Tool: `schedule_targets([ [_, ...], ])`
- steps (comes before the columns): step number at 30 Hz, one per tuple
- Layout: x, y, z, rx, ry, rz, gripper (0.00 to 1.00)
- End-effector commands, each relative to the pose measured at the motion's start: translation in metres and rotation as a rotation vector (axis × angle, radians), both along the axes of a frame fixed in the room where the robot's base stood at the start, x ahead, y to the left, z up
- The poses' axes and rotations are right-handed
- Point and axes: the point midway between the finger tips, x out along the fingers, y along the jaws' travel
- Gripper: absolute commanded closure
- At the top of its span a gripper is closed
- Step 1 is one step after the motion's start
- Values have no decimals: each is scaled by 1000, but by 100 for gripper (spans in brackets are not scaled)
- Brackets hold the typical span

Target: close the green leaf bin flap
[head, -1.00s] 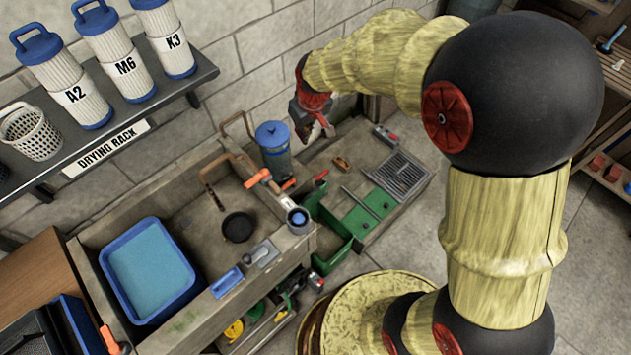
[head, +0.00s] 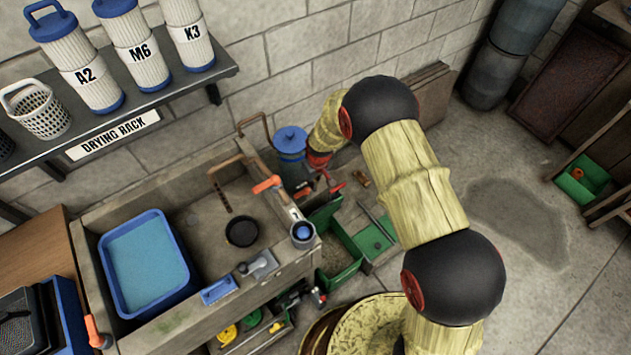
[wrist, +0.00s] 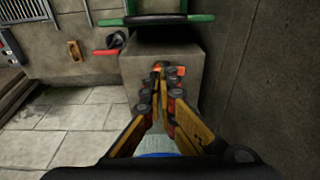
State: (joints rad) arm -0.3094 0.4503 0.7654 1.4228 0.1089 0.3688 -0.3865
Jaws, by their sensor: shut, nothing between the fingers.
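The green leaf bin (head: 340,258) stands open-topped beside the stone sink counter in the head view, its inside visible. A dark green panel (head: 324,213), apparently its flap, stands raised at the bin's back edge. My gripper (head: 328,186) is low just behind this panel, partly hidden by my arm; I cannot tell whether it touches. In the wrist view my gripper (wrist: 160,97) is shut and empty, pointing at a stone block. A green bar (wrist: 155,19) crosses the top of that view, apparently part of the bin or flap, with a red-ended handle (wrist: 108,43) beside it.
The sink (head: 185,195) holds a blue tray (head: 145,262). A blue-lidded canister (head: 290,140) stands close to my gripper. A green board (head: 372,240) lies right of the bin. A wall runs close on the right in the wrist view.

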Motion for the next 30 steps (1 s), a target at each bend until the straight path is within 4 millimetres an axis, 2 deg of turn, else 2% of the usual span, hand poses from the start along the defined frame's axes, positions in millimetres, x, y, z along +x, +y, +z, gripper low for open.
schedule_targets([
  [1,1,1,-14,-1,1,0,100],
  [3,2,2,-28,-1,3,0,100],
  [7,3,2,-48,0,1,-1,100],
  [15,-22,-15,-56,0,0,-1,100],
  [30,-26,-18,-57,0,0,0,100],
])
